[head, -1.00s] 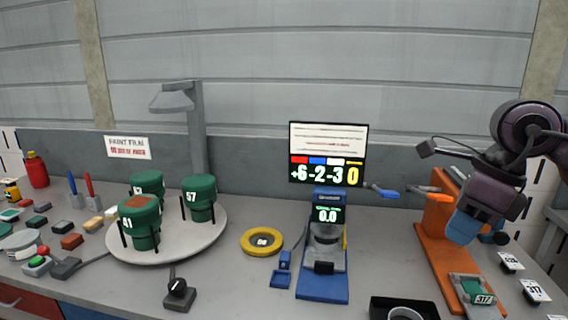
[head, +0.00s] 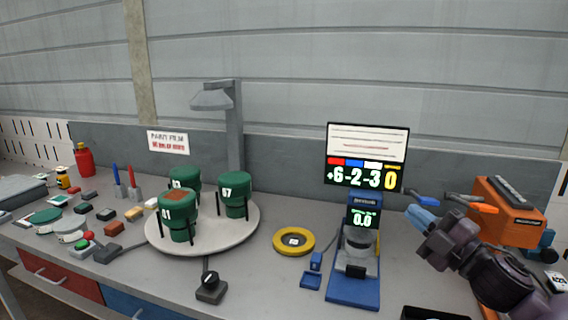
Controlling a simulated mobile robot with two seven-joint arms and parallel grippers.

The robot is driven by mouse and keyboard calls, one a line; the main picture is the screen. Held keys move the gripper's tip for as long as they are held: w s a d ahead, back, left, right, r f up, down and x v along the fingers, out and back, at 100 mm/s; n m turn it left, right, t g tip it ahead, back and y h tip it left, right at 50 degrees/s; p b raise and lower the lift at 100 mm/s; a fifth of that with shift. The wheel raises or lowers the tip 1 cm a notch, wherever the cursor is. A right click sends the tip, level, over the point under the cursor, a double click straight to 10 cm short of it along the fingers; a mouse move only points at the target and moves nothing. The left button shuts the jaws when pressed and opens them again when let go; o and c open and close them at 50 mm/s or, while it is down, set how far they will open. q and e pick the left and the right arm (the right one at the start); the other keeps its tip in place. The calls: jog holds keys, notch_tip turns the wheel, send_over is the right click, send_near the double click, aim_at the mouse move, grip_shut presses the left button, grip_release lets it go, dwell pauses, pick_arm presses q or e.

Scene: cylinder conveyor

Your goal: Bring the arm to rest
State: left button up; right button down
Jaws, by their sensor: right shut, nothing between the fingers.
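My right gripper (head: 422,216) is at the right of the head view, above the bench, with its blue fingers together and empty. It points up and left, and my right arm comes in from the lower right corner. The fingers are to the right of the blue weighing device (head: 353,288), whose display reads 0.0, and in front of the orange machine (head: 508,222). I cannot tell whether they touch anything. My left gripper does not show.
Green numbered cylinders (head: 236,207) stand on a round white turntable (head: 210,243). A yellow ring (head: 293,241), a black knob box (head: 211,289) and a black tray (head: 432,315) lie on the bench. A display screen (head: 367,158) stands behind. Small blocks crowd the left.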

jog(key=s+d+f+m+g+h, duration=0.1)
jog(key=s+f+m+h, duration=0.15)
jog(key=f+m, duration=0.4)
jog(key=s+d+f+m+h, duration=0.2)
jog(key=f+m+h, duration=0.15)
jog(key=f, duration=0.65)
jog(key=s+d+f+m+g+h, duration=0.15)
jog(key=f+m+h, duration=0.3)
jog(key=f, duration=0.45)
jog(key=s+a+f+m+g+h, duration=0.2)
jog(key=s+f+m, duration=0.4)
jog(key=s+f, duration=0.9)
jog(key=s+g, duration=0.1)
jog(key=s, duration=0.3)
jog(key=shift+f, duration=0.15)
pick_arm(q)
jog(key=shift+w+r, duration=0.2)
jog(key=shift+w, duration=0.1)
pick_arm(e)
jog(key=shift+g, duration=0.25)
